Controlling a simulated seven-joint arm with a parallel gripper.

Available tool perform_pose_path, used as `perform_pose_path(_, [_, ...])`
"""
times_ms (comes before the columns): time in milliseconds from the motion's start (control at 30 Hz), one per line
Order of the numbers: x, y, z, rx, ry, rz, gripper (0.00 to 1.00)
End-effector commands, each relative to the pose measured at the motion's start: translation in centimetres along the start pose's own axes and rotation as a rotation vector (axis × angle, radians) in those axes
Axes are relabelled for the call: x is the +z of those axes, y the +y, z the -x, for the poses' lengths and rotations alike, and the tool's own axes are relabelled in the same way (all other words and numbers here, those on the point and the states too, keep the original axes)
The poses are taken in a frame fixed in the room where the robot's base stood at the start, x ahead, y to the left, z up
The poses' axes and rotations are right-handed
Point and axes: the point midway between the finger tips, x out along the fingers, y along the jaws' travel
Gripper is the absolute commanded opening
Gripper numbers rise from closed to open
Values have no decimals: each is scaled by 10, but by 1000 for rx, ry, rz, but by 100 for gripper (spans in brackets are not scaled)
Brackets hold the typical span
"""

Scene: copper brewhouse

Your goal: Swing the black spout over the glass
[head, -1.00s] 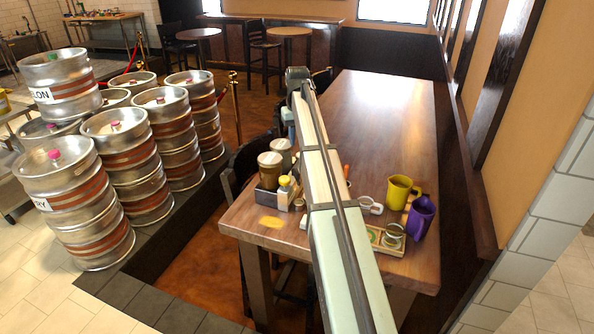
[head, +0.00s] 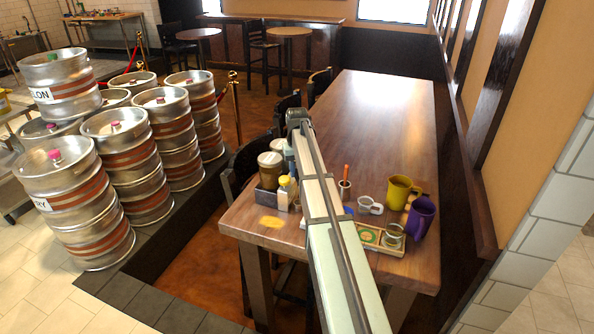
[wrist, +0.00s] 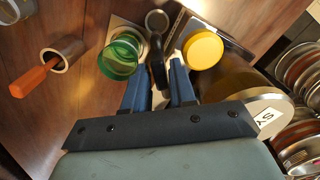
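The black spout (wrist: 157,62) shows in the wrist view as a dark bar running down from a round grey top (wrist: 157,20). My gripper (wrist: 160,68) has its two blue fingers apart, one on each side of the spout's near end. I cannot tell whether either finger touches it. A green glass (wrist: 120,56) stands just left of the spout, on a pale square; the spout's end does not appear over it. In the head view, my arm hides the gripper, the spout and this glass.
A holder with an orange-handled tool (wrist: 62,54) stands left of the glass. A yellow-capped bottle (wrist: 203,49) is close right of the spout.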

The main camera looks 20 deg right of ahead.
Motion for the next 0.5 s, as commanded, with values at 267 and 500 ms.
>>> perform_pose_path(267, [0,0,-2,0,0,0,26])
perform_pose_path(500, [0,0,-2,0,0,0,7])
